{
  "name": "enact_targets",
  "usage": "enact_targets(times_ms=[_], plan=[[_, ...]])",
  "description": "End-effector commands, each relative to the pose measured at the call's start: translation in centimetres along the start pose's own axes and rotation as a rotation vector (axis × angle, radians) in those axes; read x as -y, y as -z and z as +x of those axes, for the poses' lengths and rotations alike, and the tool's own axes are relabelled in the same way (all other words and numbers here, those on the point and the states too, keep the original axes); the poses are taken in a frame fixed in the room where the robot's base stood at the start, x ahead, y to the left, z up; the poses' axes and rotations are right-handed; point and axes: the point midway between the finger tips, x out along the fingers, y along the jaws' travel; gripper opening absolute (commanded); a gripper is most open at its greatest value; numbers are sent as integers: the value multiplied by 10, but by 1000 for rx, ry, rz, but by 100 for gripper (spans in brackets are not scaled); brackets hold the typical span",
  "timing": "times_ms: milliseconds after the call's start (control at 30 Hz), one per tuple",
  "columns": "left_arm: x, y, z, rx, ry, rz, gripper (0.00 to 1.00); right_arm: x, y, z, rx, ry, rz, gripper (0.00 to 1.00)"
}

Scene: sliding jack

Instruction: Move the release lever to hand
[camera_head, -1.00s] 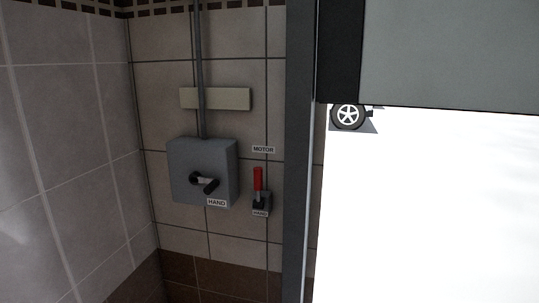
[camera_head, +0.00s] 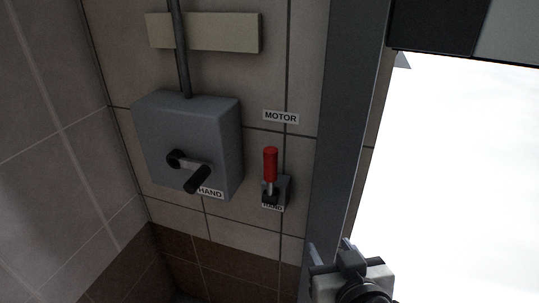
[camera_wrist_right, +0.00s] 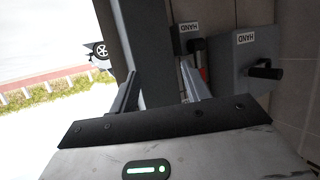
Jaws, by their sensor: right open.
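The release lever (camera_head: 270,164) has a red grip and stands upright on a small dark base (camera_head: 276,192) on the tiled wall. It points up toward the MOTOR label (camera_head: 281,117); a HAND label (camera_head: 272,206) sits below the base. My right gripper (camera_head: 329,246) is open and empty, below and right of the lever, apart from it, in front of the grey post. In the right wrist view, a fingertip partly hides the red lever (camera_wrist_right: 203,73), beside its HAND label (camera_wrist_right: 190,27). My left gripper is not in view.
A grey box (camera_head: 190,140) with a black crank handle (camera_head: 197,179) and its own HAND label juts out left of the lever. The grey post (camera_head: 340,130) of the doorway stands right of it. A bright opening with a car wheel (camera_wrist_right: 101,50) lies beyond.

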Motion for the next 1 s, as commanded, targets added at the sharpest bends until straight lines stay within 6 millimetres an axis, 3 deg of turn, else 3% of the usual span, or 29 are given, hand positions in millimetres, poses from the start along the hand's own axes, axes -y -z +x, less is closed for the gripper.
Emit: enact_targets(times_ms=[33, 200, 300, 533, 667, 1000], plan=[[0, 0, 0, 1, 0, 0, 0, 7, 21, 1, -64, 3, 0, 48], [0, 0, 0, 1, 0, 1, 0, 41, 64, -1, -268, 90, -7, 48], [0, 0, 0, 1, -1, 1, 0, 54, 78, -4, -339, 126, -13, 48], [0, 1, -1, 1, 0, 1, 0, 60, 86, 4, -360, 139, -13, 48], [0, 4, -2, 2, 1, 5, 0, 62, 95, 22, -361, 136, -15, 48], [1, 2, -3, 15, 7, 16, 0, 72, 120, 92, -358, 137, -15, 48]])
